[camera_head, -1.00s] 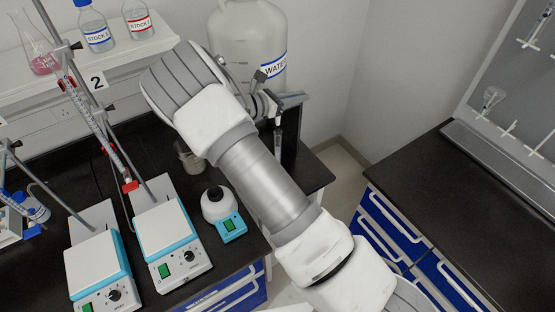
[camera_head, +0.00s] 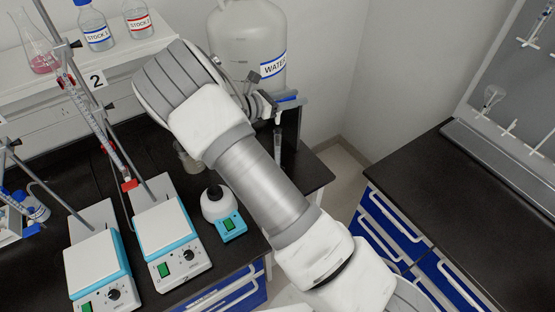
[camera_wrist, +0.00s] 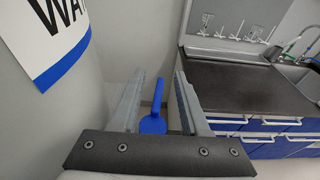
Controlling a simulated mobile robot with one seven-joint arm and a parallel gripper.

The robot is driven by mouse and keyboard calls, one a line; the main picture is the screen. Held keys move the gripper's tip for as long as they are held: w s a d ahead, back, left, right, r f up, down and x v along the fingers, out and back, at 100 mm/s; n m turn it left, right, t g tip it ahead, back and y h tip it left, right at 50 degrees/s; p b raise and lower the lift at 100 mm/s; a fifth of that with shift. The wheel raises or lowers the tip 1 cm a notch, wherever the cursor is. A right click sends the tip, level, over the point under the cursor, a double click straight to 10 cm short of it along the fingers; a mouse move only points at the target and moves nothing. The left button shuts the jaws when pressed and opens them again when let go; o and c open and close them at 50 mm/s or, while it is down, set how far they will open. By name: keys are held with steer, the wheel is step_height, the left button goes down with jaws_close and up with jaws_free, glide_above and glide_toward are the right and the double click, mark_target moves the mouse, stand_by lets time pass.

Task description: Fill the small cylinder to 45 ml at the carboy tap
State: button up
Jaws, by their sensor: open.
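The white carboy (camera_head: 237,45) with its WATER label stands at the back of the bench; it fills the left of the wrist view (camera_wrist: 88,115). A blue tap lever (camera_head: 288,98) shows at its front right; a blue paddle-shaped piece, apparently this lever, shows in the wrist view (camera_wrist: 153,124). My gripper (camera_wrist: 160,78) is open, with the blue piece seen between its fingers; contact cannot be told. In the head view my arm largely hides the gripper and tap. A slim upright shape stands below the tap; I cannot tell whether it is the small cylinder.
Two hotplates (camera_head: 167,238) with stands and clamped burettes are at the left. Stock bottles (camera_head: 97,30) stand on the shelf. The right bench (camera_head: 440,185) is mostly clear.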

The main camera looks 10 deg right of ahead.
steer(key=b+v, duration=0.3)
steer(key=v, duration=1.3)
steer(key=s+d+r+m+g+y, duration=0.5)
steer(key=s+d+m+y, duration=0.2)
steer(key=s+d+m, duration=0.35)
steer(key=s+r+m+t+y, duration=0.2)
steer(key=s+m, duration=0.3)
steer(key=s, duration=0.4)
steer(key=s+d+r+m+t+y+b, duration=0.1)
steer(key=s+r+m+t+y, duration=0.1)
steer(key=s+m+y, duration=0.3)
steer(key=s+m, duration=0.1)
steer(key=s, duration=0.3)
steer(key=shift+s+d+r+y+b, duration=0.2)
steer(key=shift+d+r+y+b, duration=0.05)
steer(key=shift+r+y+b, duration=0.1)
steer(key=shift+s+m+t, duration=0.1)
steer(key=shift+m+t, duration=0.2)
steer(key=shift+m, duration=0.15)
steer(key=shift+c, duration=0.4)
steer(key=shift+a, duration=0.1)
